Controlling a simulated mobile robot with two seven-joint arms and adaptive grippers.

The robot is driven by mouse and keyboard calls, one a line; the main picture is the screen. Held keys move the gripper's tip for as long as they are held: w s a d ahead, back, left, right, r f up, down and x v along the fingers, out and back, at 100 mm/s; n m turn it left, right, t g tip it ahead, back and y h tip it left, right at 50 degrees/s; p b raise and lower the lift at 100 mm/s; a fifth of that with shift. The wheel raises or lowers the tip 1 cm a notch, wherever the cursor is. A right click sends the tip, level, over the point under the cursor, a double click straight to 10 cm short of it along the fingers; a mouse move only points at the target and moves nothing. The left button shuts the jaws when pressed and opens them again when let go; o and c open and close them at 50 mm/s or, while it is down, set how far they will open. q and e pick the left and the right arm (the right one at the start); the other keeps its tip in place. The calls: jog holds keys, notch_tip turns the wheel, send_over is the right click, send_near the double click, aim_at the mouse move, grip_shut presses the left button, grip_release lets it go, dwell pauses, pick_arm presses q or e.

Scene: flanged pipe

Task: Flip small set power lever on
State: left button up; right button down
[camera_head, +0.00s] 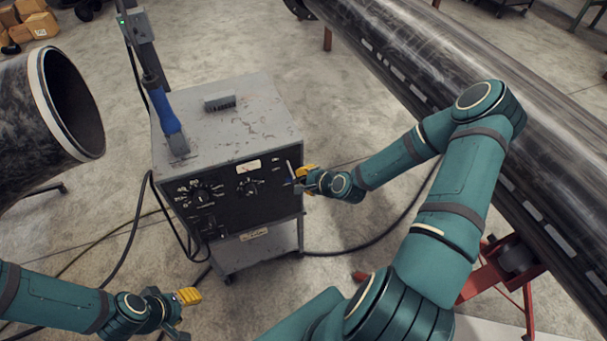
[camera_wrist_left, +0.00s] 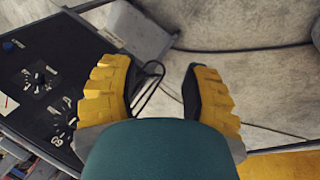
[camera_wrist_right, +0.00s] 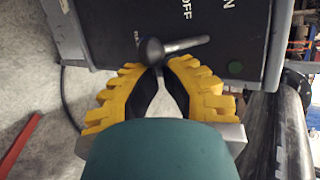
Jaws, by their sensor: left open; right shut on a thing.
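The power set is a grey, worn box (camera_head: 228,120) with a black front panel. Its small metal power lever (camera_head: 290,170) is at the panel's right side. In the right wrist view the lever (camera_wrist_right: 182,46) shows a round ball end and a rod slanting right, near white OFF and ON lettering. In the head view the right gripper (camera_head: 297,179) is at the panel's right edge. My left gripper (camera_head: 183,308) is open and empty, low in front of the set.
A big dark pipe (camera_head: 440,60) on a red stand (camera_head: 500,275) runs along the right. A flanged pipe end (camera_head: 70,105) is at the left. A blue-handled tool (camera_head: 165,115) stands on the set. Black cables (camera_head: 375,235) lie on the floor.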

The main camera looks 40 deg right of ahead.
jog(key=shift+r+m+g+p, duration=0.3)
jog(key=shift+r+g+p, duration=0.9)
jog(key=shift+p, duration=0.8)
jog(key=shift+r+g+y+p, duration=0.15)
jog(key=shift+g+y+p, duration=0.15)
jog(key=shift+g+p, duration=0.4)
jog(key=shift+w+r, duration=0.1)
jog(key=shift+r, duration=0.3)
dwell(1.3)
jog(key=shift+r+p, duration=0.65)
jog(key=shift+r, duration=0.1)
